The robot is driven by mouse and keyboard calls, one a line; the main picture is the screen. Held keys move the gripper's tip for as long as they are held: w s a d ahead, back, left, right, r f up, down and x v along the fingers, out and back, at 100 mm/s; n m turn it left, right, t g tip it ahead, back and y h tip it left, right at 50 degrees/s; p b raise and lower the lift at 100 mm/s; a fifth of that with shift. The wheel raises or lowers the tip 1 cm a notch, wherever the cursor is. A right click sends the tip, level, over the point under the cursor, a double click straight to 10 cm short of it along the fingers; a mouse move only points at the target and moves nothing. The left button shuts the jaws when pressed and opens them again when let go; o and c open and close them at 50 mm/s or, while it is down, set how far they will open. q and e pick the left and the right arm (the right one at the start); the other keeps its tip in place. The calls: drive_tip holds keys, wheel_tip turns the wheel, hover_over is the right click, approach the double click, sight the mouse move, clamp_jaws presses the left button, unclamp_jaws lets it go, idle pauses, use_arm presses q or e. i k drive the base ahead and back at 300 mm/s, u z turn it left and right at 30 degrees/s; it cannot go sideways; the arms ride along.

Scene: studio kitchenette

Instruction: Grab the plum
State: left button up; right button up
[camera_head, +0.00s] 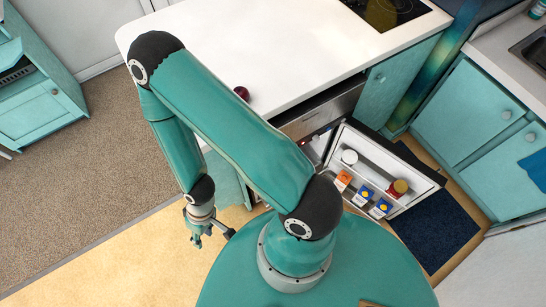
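The plum (241,93) is a small, dark red, round thing on the white countertop (270,40), near its front edge. The upper link of my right arm passes just beside it and may cover part of it. My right gripper (200,240) hangs low over the tan floor, in front of the counter and well apart from the plum. It is small and seen from above, so its finger opening is unclear. I see nothing held in it. My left gripper is not in view.
An open fridge door (365,170) with jars and small cartons on its shelves sticks out right of my arm. A black cooktop (385,10) is at the back of the counter. Teal cabinets (468,110) stand at right. The countertop around the plum is mostly clear.

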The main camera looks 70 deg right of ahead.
sight(242, 92)
drive_tip(key=u, duration=0.5)
drive_tip(key=i, duration=0.3)
drive_tip(key=z, duration=2.15)
drive_tip(key=i, duration=0.15)
drive_tip(key=z, duration=1)
drive_tip(key=k, duration=0.8)
drive_tip(key=z, duration=0.15)
